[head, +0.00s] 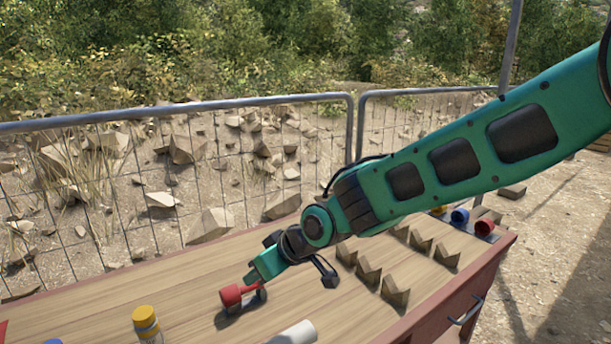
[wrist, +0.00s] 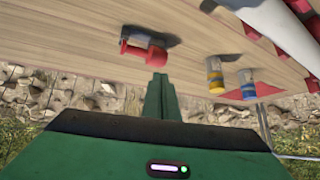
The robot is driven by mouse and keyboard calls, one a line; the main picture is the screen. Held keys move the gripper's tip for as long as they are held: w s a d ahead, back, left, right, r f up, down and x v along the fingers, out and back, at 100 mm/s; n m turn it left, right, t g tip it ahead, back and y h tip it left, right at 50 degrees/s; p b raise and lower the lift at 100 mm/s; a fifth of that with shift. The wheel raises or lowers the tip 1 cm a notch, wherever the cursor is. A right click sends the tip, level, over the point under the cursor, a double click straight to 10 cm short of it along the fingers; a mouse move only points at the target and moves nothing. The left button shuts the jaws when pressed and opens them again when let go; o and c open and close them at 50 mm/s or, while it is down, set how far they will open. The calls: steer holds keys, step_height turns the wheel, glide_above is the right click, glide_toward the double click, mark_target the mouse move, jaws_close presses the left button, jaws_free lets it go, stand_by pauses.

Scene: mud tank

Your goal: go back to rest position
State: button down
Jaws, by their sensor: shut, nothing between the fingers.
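My gripper (head: 252,277) is low over the wooden table (head: 200,268), at the end of my green arm. In the wrist view its two green fingers (wrist: 160,93) are together with nothing between them. A red-capped object (head: 231,296) lies on the table close to the fingertips in the head view. In the wrist view this red-capped object (wrist: 147,53) lies on its side with a grey part, apart from the fingers. I cannot tell the exact height of the fingertips above the table.
A yellow-capped object (head: 146,320) and a white cylinder (head: 298,334) are near the front. Several notched wooden blocks (head: 396,292) stand to the right. Blue (head: 460,216) and red (head: 484,227) capped objects lie at the right end. A mesh fence (head: 350,130) runs behind the table.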

steer(key=w+d+m+h, duration=0.3)
steer(key=d+m+h, duration=0.15)
steer(key=d, duration=1.85)
steer(key=s+d+m+h, duration=0.3)
steer(key=s+d+m, duration=0.15)
steer(key=d, duration=1.05)
steer(key=s+d+m+g, duration=0.2)
steer(key=s+d+m, duration=0.2)
steer(key=s+d, duration=0.4)
steer(key=s+d+m+g, duration=0.2)
steer(key=s+d, duration=0.6)
steer(key=s, duration=0.8)
steer(key=shift+m, duration=1.2)
steer(key=shift+w+r, duration=0.1)
